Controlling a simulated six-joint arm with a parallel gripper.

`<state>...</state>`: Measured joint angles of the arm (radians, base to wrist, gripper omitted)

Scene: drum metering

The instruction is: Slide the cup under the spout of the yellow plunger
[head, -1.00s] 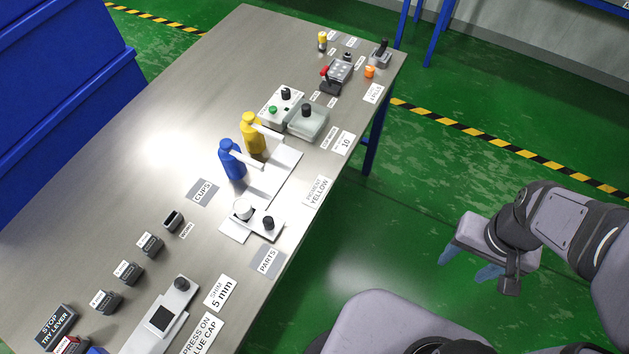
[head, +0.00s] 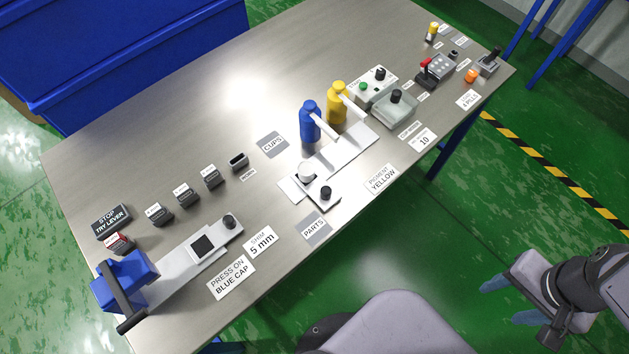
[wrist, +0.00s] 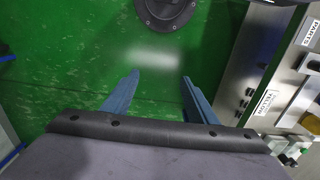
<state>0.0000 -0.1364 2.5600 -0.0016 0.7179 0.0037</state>
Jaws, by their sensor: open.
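A white cup (head: 306,171) stands on a light sliding plate with a black knob (head: 326,193), at the near-left end of a pale rail (head: 340,150). The yellow plunger (head: 338,103) stands behind the rail, right of the blue plunger (head: 310,122). Their white spouts point over the rail. The cup is nearer the blue plunger than the yellow one, and apart from both. My gripper (head: 522,288) is off the table at the lower right, over the green floor. In the wrist view its blue fingers (wrist: 157,88) are apart with nothing between them.
A "PIGMENT YELLOW" label (head: 382,178) lies in front of the rail. A lever press (head: 125,285) and shim blocks (head: 185,193) are at the left. A box with buttons (head: 373,85) and a clear-lidded unit (head: 394,107) stand beyond the yellow plunger. The table's back left is bare.

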